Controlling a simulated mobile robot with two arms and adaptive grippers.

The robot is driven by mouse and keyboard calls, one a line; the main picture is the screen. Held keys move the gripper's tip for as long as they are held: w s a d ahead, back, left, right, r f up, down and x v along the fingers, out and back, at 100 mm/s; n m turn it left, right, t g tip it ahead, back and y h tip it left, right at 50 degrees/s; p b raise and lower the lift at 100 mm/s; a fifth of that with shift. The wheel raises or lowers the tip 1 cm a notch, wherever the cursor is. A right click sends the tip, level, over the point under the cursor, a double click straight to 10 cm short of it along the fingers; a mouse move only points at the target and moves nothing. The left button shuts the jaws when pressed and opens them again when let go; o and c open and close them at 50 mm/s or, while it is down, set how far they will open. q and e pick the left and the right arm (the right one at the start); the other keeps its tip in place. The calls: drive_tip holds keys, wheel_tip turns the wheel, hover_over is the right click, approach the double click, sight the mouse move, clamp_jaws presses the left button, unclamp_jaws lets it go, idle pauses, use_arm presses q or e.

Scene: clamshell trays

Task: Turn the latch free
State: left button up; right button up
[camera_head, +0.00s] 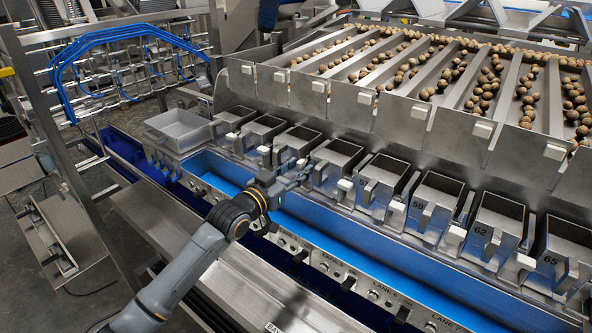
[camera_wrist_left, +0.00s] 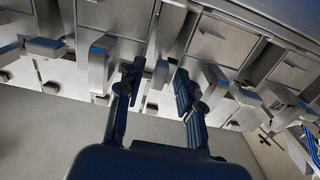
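A row of steel buckets (camera_head: 430,205) runs along the machine, each with small whitish latch blocks on its front; one such block (camera_head: 345,184) is just right of my left gripper. My left gripper (camera_head: 297,173) is at the bucket fronts, above the blue trough. In the left wrist view its two dark fingers (camera_wrist_left: 158,88) are spread apart, with a narrow steel part (camera_wrist_left: 160,73) in the gap. I cannot tell whether either finger touches it. Which latch the task means is not clear from the pictures. My right gripper is not in view.
The blue trough (camera_head: 350,233) runs below the buckets. Sloped lanes with round brown items (camera_head: 400,78) lie behind them. A grey tray (camera_head: 178,130) sits at the trough's left end. A steel frame with blue tubes (camera_head: 125,65) stands at left.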

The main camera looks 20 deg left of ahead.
use_arm(q)
drive_tip(key=shift+s, duration=0.15)
drive_tip(key=v, duration=1.2)
